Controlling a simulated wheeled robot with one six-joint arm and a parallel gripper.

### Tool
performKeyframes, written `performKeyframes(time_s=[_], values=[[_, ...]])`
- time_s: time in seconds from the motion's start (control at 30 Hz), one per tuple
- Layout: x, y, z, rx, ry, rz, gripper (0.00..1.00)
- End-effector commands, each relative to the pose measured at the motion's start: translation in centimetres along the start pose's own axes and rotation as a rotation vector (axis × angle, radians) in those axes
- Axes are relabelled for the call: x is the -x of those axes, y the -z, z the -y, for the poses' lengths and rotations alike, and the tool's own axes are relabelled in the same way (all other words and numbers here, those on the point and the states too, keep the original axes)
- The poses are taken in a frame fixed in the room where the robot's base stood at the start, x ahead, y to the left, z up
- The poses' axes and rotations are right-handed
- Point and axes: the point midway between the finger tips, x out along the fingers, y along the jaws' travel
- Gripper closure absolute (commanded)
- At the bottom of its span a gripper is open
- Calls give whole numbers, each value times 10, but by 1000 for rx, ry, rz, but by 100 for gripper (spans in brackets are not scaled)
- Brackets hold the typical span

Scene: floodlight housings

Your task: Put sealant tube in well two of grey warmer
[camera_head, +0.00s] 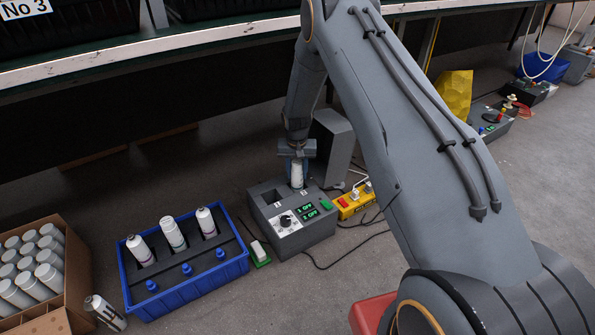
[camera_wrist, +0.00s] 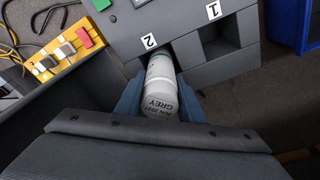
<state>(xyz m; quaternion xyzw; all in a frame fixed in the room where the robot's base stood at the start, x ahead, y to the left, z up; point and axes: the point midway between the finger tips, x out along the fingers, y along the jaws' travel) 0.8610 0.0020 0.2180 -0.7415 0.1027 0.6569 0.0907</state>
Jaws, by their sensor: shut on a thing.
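The grey warmer (camera_head: 262,211) stands on the floor at the centre of the head view, with a dial and green displays on its front. In the wrist view, the warmer (camera_wrist: 182,52) shows wells marked 1 and 2. Well one (camera_wrist: 222,46) is empty. The white sealant tube (camera_wrist: 160,90), printed GREY, is between the fingers of my gripper (camera_wrist: 160,100). The tube's far end is at the well marked 2, and its depth in the well is hidden. In the head view my gripper (camera_head: 297,160) is above the warmer, shut on the tube (camera_head: 297,174).
A blue tray (camera_head: 190,283) with several white tubes and blue caps stands left of the warmer. A cardboard box (camera_head: 62,240) of tubes is farther left. A yellow power strip (camera_head: 352,203) and cables lie right of the warmer. A grey panel (camera_head: 335,145) stands behind.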

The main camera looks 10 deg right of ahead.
Motion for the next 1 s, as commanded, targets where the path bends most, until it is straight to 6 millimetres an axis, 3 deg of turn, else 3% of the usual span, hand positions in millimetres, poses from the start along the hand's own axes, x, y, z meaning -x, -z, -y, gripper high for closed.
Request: performKeyframes(time_s=[0.2, 0.23, 0.33, 0.73, 1.0], values=[[-3, 0, 0, 0, 0, -1, 100], [-3, 0, 0, 0, 0, 0, 62], [-3, 0, 0, 0, 0, 0, 46], [2, 0, 0, 0, 0, -1, 46], [37, 2, 0, 0, 0, -2, 46]])
